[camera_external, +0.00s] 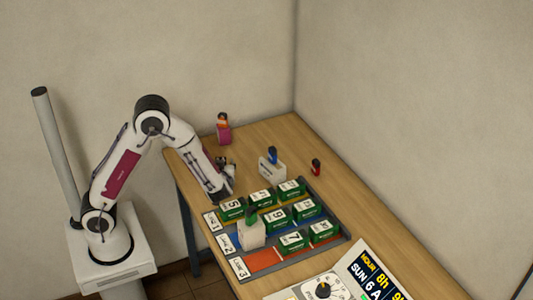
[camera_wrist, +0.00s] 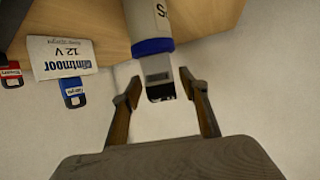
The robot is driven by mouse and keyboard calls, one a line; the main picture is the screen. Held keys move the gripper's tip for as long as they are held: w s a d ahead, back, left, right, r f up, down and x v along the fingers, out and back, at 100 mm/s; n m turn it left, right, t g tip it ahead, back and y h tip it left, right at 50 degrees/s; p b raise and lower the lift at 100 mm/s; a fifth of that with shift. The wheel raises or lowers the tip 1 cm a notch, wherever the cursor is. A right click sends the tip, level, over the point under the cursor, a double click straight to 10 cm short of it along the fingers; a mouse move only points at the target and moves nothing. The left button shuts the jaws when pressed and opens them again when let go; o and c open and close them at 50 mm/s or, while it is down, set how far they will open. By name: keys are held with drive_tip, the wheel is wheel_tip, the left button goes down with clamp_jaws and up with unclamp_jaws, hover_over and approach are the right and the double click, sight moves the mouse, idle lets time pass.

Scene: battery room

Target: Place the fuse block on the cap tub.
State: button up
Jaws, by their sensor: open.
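In the wrist view, a small grey block with a black end (camera_wrist: 160,84), apparently the fuse block, sits between my open fingers (camera_wrist: 161,88). It shows against the blue-rimmed end of a white cylinder (camera_wrist: 152,20), apparently the cap tub, and seems to rest on it. Gaps show between the block and both fingers. In the external view, my gripper (camera_external: 222,186) is low over the table's left part, beside the lane tray; the block and tub are largely hidden there.
A white block with a blue top (camera_external: 272,166), a small red piece (camera_external: 316,167) and a magenta block (camera_external: 223,134) stand behind. A sign (camera_external: 372,275) lies in front.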

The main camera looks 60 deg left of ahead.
drive_tip(key=v, duration=1.1)
drive_tip(key=shift+w, duration=0.1)
idle(0.5)
